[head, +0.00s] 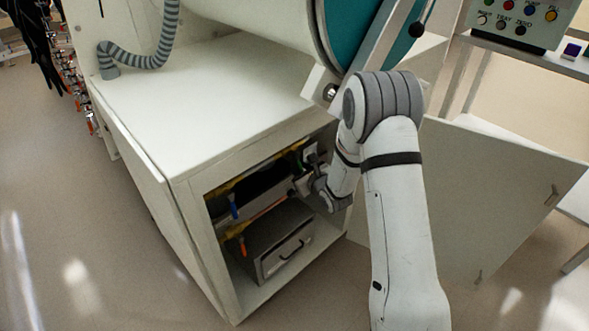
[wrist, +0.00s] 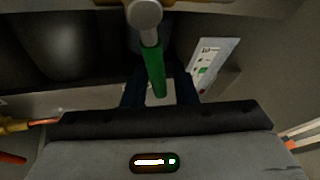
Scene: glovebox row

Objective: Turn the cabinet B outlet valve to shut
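In the wrist view, a valve with a green lever handle (wrist: 154,72) hangs from a round grey hub on a yellowish pipe. My gripper (wrist: 161,84) is open, with one dark finger on each side of the green lever and gaps showing between. Whether a finger touches the lever cannot be told. In the head view, my gripper (head: 306,172) reaches into the open cabinet at its upper right, partly hidden by my arm. Which valve is the cabinet B outlet cannot be read; a card (wrist: 214,62) with a green mark is beside the green lever.
A blue handle (head: 233,206) and an orange handle (head: 242,246) are at the cabinet's left. A grey drawer box (head: 284,252) stands on its floor. The open door (head: 490,200) extends right. The cabinet frame (head: 232,285) closely surrounds the opening.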

